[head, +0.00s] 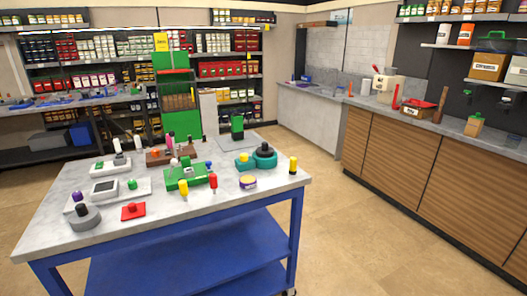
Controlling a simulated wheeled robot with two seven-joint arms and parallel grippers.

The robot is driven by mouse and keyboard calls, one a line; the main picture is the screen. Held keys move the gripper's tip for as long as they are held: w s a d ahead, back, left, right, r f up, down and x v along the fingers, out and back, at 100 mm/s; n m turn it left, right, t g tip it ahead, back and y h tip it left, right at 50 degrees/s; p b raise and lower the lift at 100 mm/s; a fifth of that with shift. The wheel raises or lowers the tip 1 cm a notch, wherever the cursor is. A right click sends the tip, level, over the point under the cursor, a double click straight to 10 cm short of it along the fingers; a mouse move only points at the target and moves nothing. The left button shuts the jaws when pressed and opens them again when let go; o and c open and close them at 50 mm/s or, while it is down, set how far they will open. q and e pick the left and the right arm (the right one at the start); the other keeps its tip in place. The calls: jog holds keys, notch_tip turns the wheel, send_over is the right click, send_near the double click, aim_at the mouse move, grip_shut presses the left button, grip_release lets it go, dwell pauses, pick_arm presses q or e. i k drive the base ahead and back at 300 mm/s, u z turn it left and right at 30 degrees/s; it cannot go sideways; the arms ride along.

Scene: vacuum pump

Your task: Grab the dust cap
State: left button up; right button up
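A marble-topped table (235,207) on a blue frame stands in front of me with several small parts on it. I cannot tell for certain which part is the dust cap. Small knobbed pieces there include a red square one (133,212) near the front left and a grey round one with a dark top (84,217) at the left. A low purple and yellow round piece (248,182) lies right of the middle. A teal piece with a black top (265,156) stands behind it. Neither of my grippers is in view.
A green block assembly (185,177) fills the table's middle, with yellow- and red-handled pieces before it. A yellow-topped piece (293,165) stands near the right edge. The front right tabletop is clear. A wooden counter (430,180) runs along the right; stocked shelves (100,75) stand behind.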

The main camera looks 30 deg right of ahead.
aim_at(265, 152)
jog(key=z, duration=0.55)
jog(key=k, duration=1.3)
jog(key=z, duration=1.3)
jog(key=i, duration=1.2)
jog(key=z, duration=0.7)
jog(key=i, duration=1.65)
jog(key=u, duration=0.75)
jog(key=i, duration=0.85)
jog(key=u, duration=1.3)
jog(key=i, duration=0.5)
jog(key=u, duration=0.45)
